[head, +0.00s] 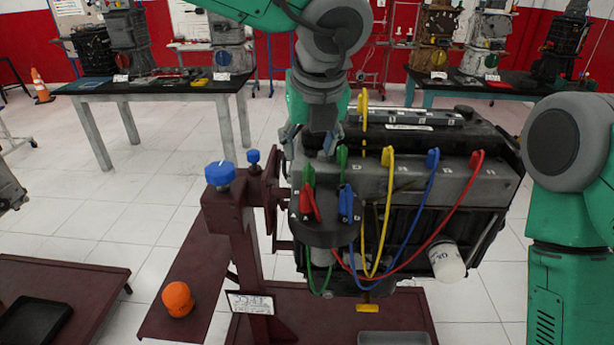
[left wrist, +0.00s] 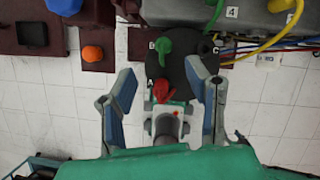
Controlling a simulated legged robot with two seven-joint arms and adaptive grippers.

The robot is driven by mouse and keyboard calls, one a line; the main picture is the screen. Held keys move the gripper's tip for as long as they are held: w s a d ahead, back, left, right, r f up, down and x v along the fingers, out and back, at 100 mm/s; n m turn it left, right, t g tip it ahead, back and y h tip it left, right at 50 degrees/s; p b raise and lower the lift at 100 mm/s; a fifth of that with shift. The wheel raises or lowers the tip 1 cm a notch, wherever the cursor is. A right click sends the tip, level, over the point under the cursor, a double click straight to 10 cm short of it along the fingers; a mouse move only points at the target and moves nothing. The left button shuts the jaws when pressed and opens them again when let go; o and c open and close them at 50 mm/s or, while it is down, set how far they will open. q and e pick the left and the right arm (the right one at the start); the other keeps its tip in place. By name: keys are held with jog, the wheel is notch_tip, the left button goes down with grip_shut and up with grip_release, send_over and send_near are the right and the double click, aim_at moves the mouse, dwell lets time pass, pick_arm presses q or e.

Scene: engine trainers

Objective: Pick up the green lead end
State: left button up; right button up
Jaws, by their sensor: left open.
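The green lead end (head: 308,176) stands at the back of the round black cap on the engine's near left side. It also shows in the left wrist view (left wrist: 163,46), upright near the mark B, with its green wire running up the picture. A second green end (head: 342,155) is on the engine top. My left gripper (head: 310,148) is open above and behind the cap. In the left wrist view its fingers (left wrist: 163,75) are spread either side of the red lead end (left wrist: 175,93), with the green end between and beyond the tips. My right gripper is not in view.
Yellow, blue and red wires loop to the engine (head: 450,180). A maroon stand with a blue knob (head: 220,174) is at left. An orange object (head: 178,299) lies on a maroon surface.

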aim_at(310, 170)
pick_arm(q)
jog(key=x, duration=0.3)
jog(key=shift+d, duration=0.15)
jog(key=shift+w+d+f, duration=0.1)
jog(key=shift+w+f, duration=0.1)
jog(key=shift+f, duration=0.25)
jog(key=shift+w+d+f, duration=0.1)
jog(key=shift+w+f, duration=0.1)
jog(key=shift+f, duration=0.25)
jog(key=x, duration=0.4)
jog(key=shift+w+a+p, duration=0.1)
jog(key=shift+a+p, duration=0.05)
jog(key=shift+p, duration=0.15)
grip_shut()
